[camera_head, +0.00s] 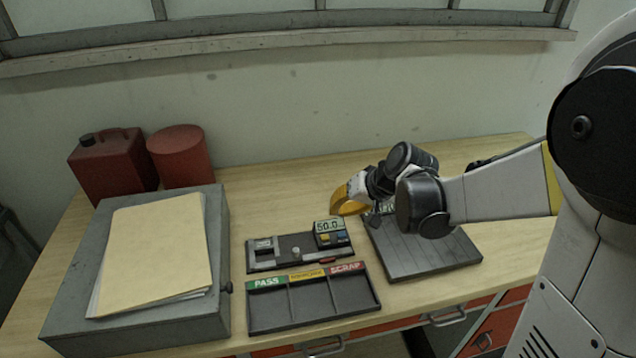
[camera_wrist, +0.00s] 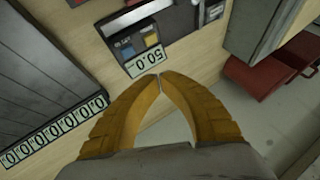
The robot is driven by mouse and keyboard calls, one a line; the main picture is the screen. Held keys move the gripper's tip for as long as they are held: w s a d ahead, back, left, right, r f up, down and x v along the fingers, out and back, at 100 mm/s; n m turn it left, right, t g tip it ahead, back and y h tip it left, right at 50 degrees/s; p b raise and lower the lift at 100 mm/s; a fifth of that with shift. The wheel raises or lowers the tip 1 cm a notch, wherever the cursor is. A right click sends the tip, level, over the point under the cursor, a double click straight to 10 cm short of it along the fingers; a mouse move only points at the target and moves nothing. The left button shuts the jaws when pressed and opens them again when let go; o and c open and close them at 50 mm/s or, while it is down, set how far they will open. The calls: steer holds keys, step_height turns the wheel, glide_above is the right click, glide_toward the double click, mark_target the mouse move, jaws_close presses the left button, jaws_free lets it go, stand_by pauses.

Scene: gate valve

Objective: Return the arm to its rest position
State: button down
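My gripper (camera_head: 348,201) shows in the head view with its orange fingers above the table, near the back left corner of a dark grooved board. In the wrist view my gripper (camera_wrist: 160,76) has its two curved orange fingers meeting at the tips, with nothing held between them. My white and dark arm comes in from the right and hides part of the board. The rest position itself is not marked in either view.
A gauge block with a 50.0 display (camera_head: 329,226) stands left of the grooved board (camera_head: 425,255). A three-compartment tray (camera_head: 313,301) labelled PASS and SCRAP is in front. A grey box (camera_head: 200,310) with papers, a red can (camera_head: 112,165) and a red cylinder (camera_head: 181,157) stand left.

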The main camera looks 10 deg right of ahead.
steer(key=s+r+h+b, duration=0.1)
steer(key=s+h+b, duration=0.1)
steer(key=s, duration=0.8)
steer(key=s+r+n+t+h+b, duration=0.1)
steer(key=s+r+h+b, duration=0.1)
steer(key=s, duration=0.8)
steer(key=shift+s+d+n+b, duration=0.3)
steer(key=shift+s+d+b, duration=0.15)
steer(key=shift+b, duration=0.1)
